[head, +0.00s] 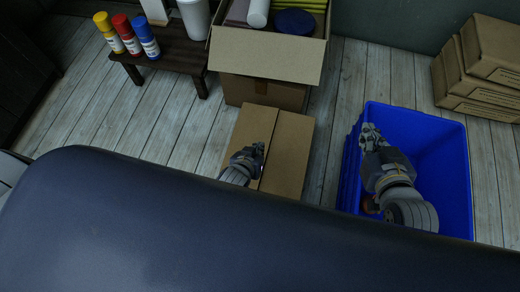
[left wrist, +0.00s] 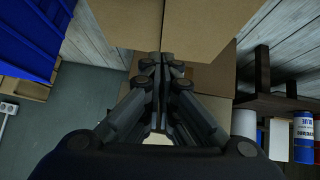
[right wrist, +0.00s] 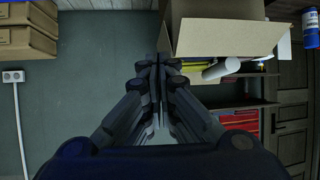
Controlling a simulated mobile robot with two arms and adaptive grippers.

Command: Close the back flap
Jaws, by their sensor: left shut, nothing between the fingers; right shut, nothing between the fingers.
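An open cardboard box (head: 262,92) stands at the top centre of the head view. Its near flap (head: 265,55) is folded outward; its far side is cut off by the frame. Nearer lies a second cardboard box (head: 290,150), its top panels flat with a seam between them. It fills the top of the left wrist view (left wrist: 210,25). I cannot tell which flap is the back one. My left gripper (head: 259,150) is shut and empty over the nearer box; I cannot tell if it touches. My right gripper (head: 369,130) is shut and empty over the blue crate.
Stacked cartons (head: 478,75) stand at the far right. A dark bench (head: 180,55) at left bears a yellow can (head: 107,30), a red can (head: 126,34) and a blue can (head: 146,37).

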